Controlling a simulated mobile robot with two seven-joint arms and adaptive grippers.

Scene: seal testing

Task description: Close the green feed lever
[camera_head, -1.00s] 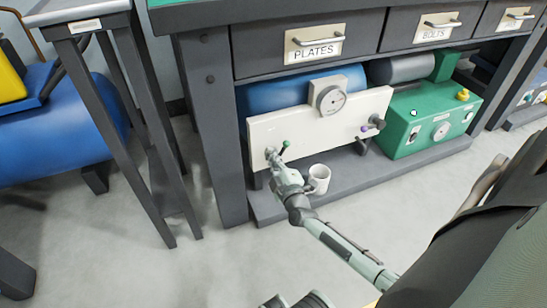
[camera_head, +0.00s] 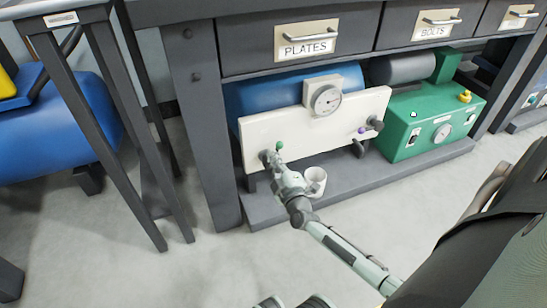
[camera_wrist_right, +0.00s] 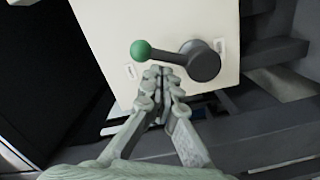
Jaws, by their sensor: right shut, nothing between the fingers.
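The green feed lever's knob (camera_head: 280,145) shows at the left end of the white panel (camera_head: 300,130). In the right wrist view, the lever's green ball (camera_wrist_right: 141,50) is at the left end of a short dark arm, and its round dark hub (camera_wrist_right: 203,61) is at the right. My right gripper (camera_wrist_right: 160,72) is shut and empty, its fingertips just below the lever arm; I cannot tell if they touch it. In the head view the right gripper (camera_head: 270,160) is at the panel beside the lever, partly hiding it. My left gripper is not in view.
A white mug (camera_head: 315,181) stands on the bench's low shelf (camera_head: 350,190) beside my right gripper. A purple-knobbed lever (camera_head: 361,130) is at the panel's right. A gauge (camera_head: 326,99) sits above, and a green box (camera_head: 430,120) stands right. The floor in front is clear.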

